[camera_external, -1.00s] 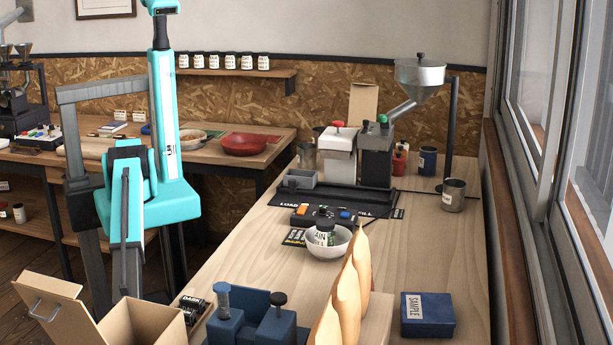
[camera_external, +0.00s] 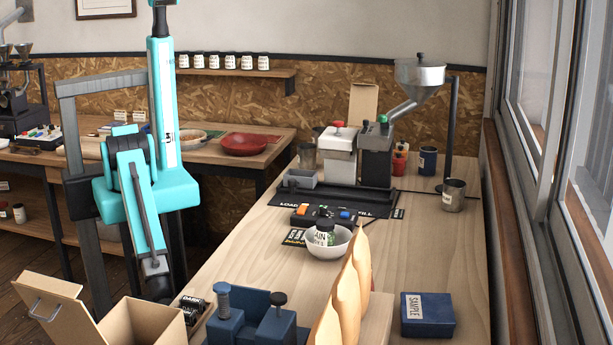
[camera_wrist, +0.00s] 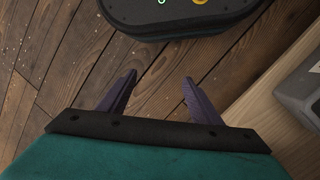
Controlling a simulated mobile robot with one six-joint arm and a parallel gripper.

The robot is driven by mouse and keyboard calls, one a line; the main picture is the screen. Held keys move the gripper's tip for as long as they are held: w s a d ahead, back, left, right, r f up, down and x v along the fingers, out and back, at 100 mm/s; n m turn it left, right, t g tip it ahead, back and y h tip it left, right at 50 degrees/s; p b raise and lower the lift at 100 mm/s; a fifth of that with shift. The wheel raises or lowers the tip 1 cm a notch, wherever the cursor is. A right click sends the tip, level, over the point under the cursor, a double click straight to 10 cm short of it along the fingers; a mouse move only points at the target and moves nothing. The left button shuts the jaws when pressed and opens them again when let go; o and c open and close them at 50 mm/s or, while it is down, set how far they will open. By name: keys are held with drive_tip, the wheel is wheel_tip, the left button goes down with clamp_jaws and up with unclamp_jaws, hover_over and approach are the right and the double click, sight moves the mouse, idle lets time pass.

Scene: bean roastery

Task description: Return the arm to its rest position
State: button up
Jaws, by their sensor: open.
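My turquoise arm (camera_external: 163,110) stands at the left of the long bench in the external view. Its upper link is nearly upright, and a folded link (camera_external: 140,200) slants down to the right beside the bench's left edge. My gripper (camera_wrist: 160,77) shows in the wrist view with its two dark fingers spread apart. Nothing is between them, and plank floor lies beyond. I cannot make out the fingers in the external view.
The bench (camera_external: 430,260) holds a white bowl (camera_external: 328,243) with a labelled jar in it, upright tan bags (camera_external: 347,290), a blue sample box (camera_external: 427,314) and a grinder (camera_external: 376,155). An open cardboard box (camera_external: 140,325) is below my arm. Windows line the right.

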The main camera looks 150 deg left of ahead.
drive_tip(key=s+a+r+n+g+p, duration=0.1)
drive_tip(key=s+a+r, duration=0.1)
drive_tip(key=s, duration=0.3)
drive_tip(key=s+a+r+n+g+y+p, duration=0.1)
drive_tip(key=s+a+r+n, duration=0.1)
drive_tip(key=s, duration=0.3)
drive_tip(key=shift+a+r+g, duration=0.4)
drive_tip(key=shift+a+r, duration=0.05)
drive_tip(key=shift+r, duration=0.4)
